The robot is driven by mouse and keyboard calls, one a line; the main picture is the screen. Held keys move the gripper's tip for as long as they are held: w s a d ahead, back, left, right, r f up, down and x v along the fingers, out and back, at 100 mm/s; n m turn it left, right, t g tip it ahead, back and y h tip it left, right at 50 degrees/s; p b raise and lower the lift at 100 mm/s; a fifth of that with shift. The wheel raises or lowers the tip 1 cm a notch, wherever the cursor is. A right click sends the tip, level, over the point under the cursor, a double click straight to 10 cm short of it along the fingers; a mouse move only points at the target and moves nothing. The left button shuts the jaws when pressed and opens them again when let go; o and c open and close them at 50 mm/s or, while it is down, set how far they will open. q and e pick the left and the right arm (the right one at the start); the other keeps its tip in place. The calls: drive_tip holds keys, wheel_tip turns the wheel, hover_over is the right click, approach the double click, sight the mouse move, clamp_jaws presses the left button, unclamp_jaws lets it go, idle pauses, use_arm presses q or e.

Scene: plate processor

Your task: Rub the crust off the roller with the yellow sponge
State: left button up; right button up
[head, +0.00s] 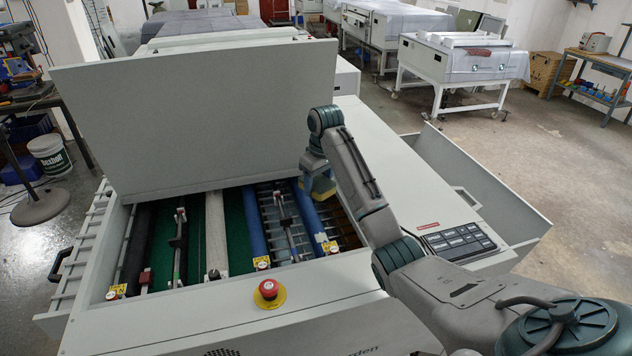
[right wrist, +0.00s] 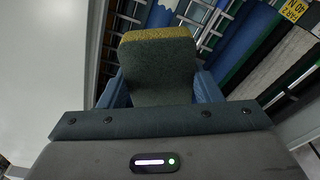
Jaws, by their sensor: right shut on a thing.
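My right gripper (head: 314,168) is shut on the sponge (head: 322,187), above the right part of the machine's open bay. In the right wrist view the sponge (right wrist: 158,62) sits between the blue-grey fingers; its broad face looks dark grey-green and its far edge is yellow. Below and beside it are blue rollers (head: 310,218), (head: 254,228). A pale, matte roller (head: 215,232) lies further left, and a dark roller (head: 137,245) at the far left. I cannot make out which roller bears crust, nor whether the sponge touches one. My left gripper is not in view.
The raised grey lid (head: 190,115) stands behind the bay. Thin metal bars and a bracket (head: 286,225) cross between the rollers. A red emergency button (head: 268,289) and a keypad (head: 458,241) sit on the housing. The bay's left part is free of my arms.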

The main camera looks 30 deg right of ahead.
wheel_tip(320, 180, down, 7)
idle(0.5)
drive_tip(key=shift+w+r, duration=0.1)
drive_tip(key=shift+w, duration=0.05)
